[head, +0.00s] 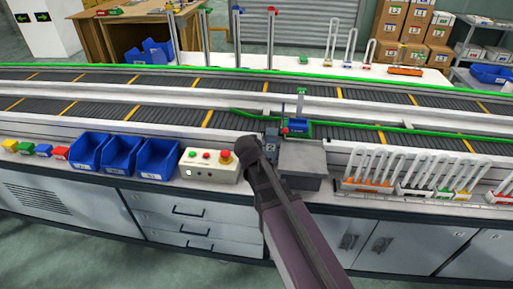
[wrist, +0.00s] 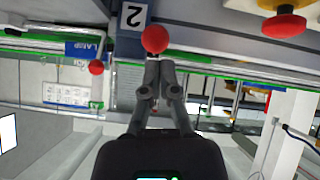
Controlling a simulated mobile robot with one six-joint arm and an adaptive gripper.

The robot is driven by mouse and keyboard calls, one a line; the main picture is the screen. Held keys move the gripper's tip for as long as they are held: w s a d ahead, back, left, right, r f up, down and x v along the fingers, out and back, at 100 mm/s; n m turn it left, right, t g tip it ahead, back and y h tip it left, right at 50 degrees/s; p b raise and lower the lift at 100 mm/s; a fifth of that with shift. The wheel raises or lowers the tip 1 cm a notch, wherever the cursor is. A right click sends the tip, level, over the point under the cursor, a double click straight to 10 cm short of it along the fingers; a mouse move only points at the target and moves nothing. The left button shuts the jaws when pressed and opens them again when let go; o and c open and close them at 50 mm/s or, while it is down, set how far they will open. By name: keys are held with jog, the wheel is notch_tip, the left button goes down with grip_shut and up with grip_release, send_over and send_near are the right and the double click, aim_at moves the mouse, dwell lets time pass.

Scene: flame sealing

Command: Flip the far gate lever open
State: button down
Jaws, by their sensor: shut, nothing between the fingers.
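My gripper (wrist: 160,64) is shut with nothing between its fingers. In the wrist view its fingertips are just below a red ball knob (wrist: 155,38), close to a grey block marked "2" (wrist: 133,17); I cannot tell whether they touch it. A second red knob (wrist: 96,67) is to the left, by a blue labelled box (wrist: 85,48). In the head view one red knob (head: 285,130) shows in front of the blue box (head: 297,125) by the near conveyor, and my arm covers the fingertips. I cannot tell which knob belongs to the far gate lever.
A control box (head: 209,166) with a red emergency button stands left of my arm, beside blue bins (head: 121,154). A grey box (head: 301,160) is close on the right. Racks of clear tubes (head: 385,170) stand farther right. Green rails run along the conveyors.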

jog(key=s+a+r+p, duration=0.3)
jog(key=s+r+p, duration=0.1)
jog(key=s, duration=0.5)
jog(key=shift+s+r, duration=0.4)
jog(key=shift+r, duration=0.05)
dwell(0.3)
jog(key=s+d+f+g+y, duration=0.1)
jog(key=s+d+f+g, duration=0.2)
jog(key=d, duration=0.5)
jog(key=s+d+f+g+y, duration=0.1)
jog(key=s+d+f+g, duration=0.2)
jog(key=s+d+g, duration=0.3)
jog(key=shift+s+d+f+g+y, duration=0.35)
jog(key=shift+s+d, duration=0.3)
jog(key=shift+d, duration=0.3)
